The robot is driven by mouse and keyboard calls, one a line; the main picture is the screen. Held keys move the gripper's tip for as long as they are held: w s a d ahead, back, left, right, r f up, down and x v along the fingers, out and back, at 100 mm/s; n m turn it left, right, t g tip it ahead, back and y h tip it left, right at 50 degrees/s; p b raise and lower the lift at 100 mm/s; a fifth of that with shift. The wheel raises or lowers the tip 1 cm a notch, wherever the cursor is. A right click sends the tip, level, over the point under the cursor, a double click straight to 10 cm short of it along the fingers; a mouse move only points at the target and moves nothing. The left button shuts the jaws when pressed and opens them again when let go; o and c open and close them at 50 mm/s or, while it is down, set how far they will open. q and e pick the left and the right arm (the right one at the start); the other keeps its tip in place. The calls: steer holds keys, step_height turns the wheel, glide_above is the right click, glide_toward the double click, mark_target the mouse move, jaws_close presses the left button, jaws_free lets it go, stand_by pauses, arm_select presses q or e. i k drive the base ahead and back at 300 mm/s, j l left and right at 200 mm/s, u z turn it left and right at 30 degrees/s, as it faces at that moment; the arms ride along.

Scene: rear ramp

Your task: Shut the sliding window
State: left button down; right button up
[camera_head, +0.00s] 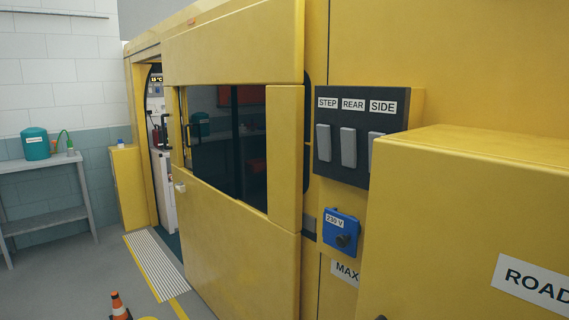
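The sliding window (213,150) is set in a large yellow door panel (235,255) on the side of a yellow vehicle. Its dark glass is reflective and has a dark upright bar (236,143) right of its middle. A slim black handle (187,135) stands at the window's left edge. I cannot tell from this angle how far the pane is slid. Neither of my grippers is in view.
Left of the door panel is an open doorway (165,180) with a striped step (155,264) below it. A switch panel (361,130), a blue 230 V socket (341,233) and a yellow box (465,220) are at right.

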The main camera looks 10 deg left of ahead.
mark_target(211, 116)
steer(key=i+j, duration=0.55)
steer(key=j, duration=0.15)
steer(key=i+j, duration=0.55)
steer(key=j, duration=0.15)
